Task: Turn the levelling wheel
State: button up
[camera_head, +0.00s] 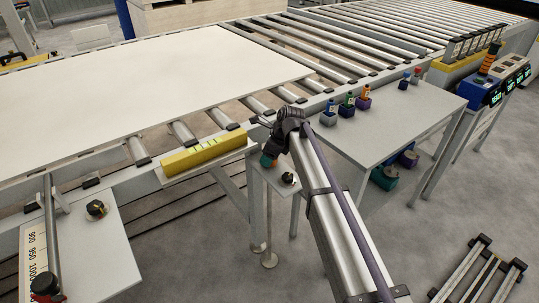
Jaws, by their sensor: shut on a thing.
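My gripper (271,150) is at the end of the arm, pointing down beside the conveyor's front edge. It is shut on a small teal round piece (267,161), which appears to be the levelling wheel. The wheel is mostly hidden by the jaws and wrist. A post with a round foot (269,260) stands on the floor below it. A yellow spirit level (204,154) with green vials lies on a ledge just left of my gripper. Its bubbles are too small to read.
A large white panel (150,85) lies on the roller conveyor behind. A black knob (288,179) sits on a small plate right of my gripper. A grey table (400,125) with several small coloured items stands at right. Another dark knob (97,209) is on the left plate.

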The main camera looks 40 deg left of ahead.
jog(key=shift+n+g+h, duration=0.3)
jog(key=shift+n+g, duration=0.2)
jog(key=shift+n, duration=0.95)
jog(key=shift+n+g+h, duration=0.3)
jog(key=shift+n+g, duration=0.2)
jog(key=shift+n, duration=0.95)
jog(key=o, duration=0.9)
jog(key=p+v, duration=1)
jog(key=shift+d+r, duration=0.1)
jog(key=shift+r, duration=0.3)
